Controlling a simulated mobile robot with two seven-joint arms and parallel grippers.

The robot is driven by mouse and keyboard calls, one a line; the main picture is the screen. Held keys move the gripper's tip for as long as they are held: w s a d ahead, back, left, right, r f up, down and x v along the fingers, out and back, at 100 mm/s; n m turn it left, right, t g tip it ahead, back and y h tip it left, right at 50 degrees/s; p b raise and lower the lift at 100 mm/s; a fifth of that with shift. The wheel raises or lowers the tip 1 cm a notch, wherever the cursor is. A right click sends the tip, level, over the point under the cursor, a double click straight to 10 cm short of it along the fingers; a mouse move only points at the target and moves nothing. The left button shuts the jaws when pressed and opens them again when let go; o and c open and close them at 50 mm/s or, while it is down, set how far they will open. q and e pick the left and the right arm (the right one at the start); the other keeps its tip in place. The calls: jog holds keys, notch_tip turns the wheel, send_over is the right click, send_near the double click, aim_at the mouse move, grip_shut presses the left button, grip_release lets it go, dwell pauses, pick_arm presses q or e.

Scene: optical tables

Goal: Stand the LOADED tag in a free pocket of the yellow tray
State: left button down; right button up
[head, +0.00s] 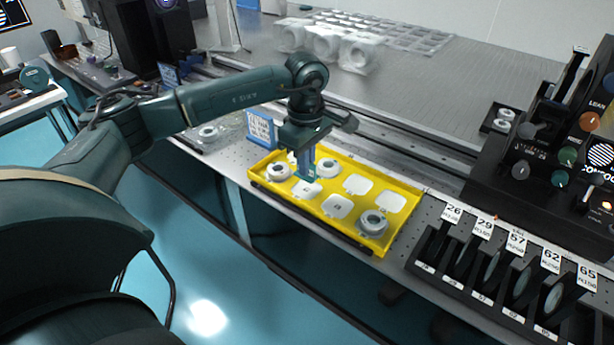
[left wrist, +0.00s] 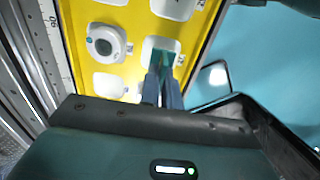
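The yellow tray (head: 413,205) lies on the optical table, with round grey-white parts in some pockets and several bare white pockets. My left gripper (head: 304,172) points down over the tray. Its fingers (left wrist: 163,82) are closed on a small teal tag, which I take to be the LOADED tag (left wrist: 166,57). The tag is at the front-row pocket (head: 307,190) second from the left, which also shows bare white in the left wrist view (left wrist: 150,46). I cannot tell whether the tag touches the pocket floor. Its lettering is unreadable. My right gripper is not in view.
A round part (head: 277,171) sits in the pocket left of the tag, and another (head: 328,168) stands behind it. A blue-framed sign (head: 261,129) stands behind the tray's left end. A black rack of numbered optics (head: 490,270) is to the right.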

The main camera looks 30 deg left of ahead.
pick_arm(q)
jog(key=shift+f, duration=1.85)
jog(key=shift+f, duration=0.1)
jog(key=shift+f, duration=0.15)
jog(key=c, duration=1.6)
grip_release()
notch_tip(320, 180, up, 13)
jog(key=shift+f, duration=0.2)
